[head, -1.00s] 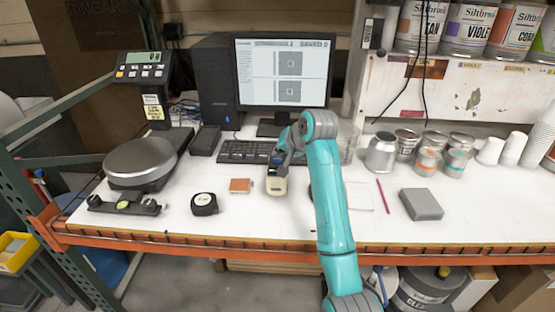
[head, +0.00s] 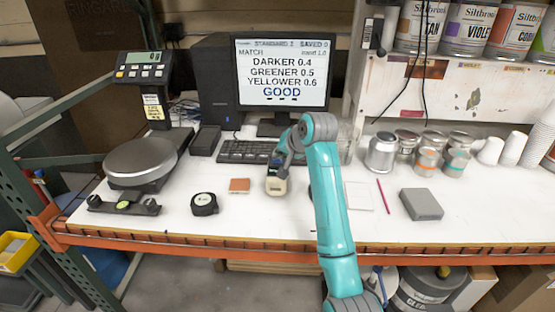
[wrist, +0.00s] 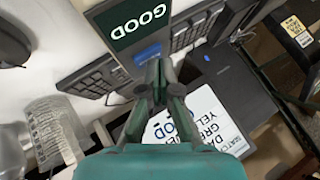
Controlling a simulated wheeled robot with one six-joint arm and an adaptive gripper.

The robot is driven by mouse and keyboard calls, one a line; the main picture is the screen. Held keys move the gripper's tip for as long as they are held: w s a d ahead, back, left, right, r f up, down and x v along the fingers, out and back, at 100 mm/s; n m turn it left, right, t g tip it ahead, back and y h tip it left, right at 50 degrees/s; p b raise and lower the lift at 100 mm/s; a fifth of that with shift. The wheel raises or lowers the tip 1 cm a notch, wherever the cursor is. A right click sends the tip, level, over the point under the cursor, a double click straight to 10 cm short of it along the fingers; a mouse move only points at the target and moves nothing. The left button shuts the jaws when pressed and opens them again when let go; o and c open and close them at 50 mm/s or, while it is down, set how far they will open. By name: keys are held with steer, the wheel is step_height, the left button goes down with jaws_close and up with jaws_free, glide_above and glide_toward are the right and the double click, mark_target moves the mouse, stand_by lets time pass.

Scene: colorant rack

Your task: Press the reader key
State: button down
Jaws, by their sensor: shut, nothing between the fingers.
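The reader (head: 276,186) is a small cream and dark device standing on the white bench in front of the keyboard. In the wrist view its dark display (wrist: 137,22) reads GOOD. Below the display is its blue key (wrist: 148,53). My gripper (wrist: 154,68) is shut and empty, with its fingertips at the near edge of the blue key. I cannot tell whether they touch it. In the head view my gripper (head: 281,160) is over the reader and partly hidden by my arm. The monitor (head: 283,75) shows MATCH, DARKER 0.4, GREENER 0.5, YELLOWER 0.6 and GOOD.
The keyboard (head: 247,151) lies behind the reader. An orange-brown card (head: 239,185) and a black round tape measure (head: 204,204) lie to the left. A scale (head: 142,160) stands further left. Cans, a grey block (head: 421,204) and a pink stick (head: 383,196) are to the right.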

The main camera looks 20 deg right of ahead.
mark_target(279, 161)
steer(key=shift+r, duration=0.75)
steer(key=shift+r, duration=0.1)
steer(key=shift+r, duration=2.4)
steer(key=shift+s, duration=0.1)
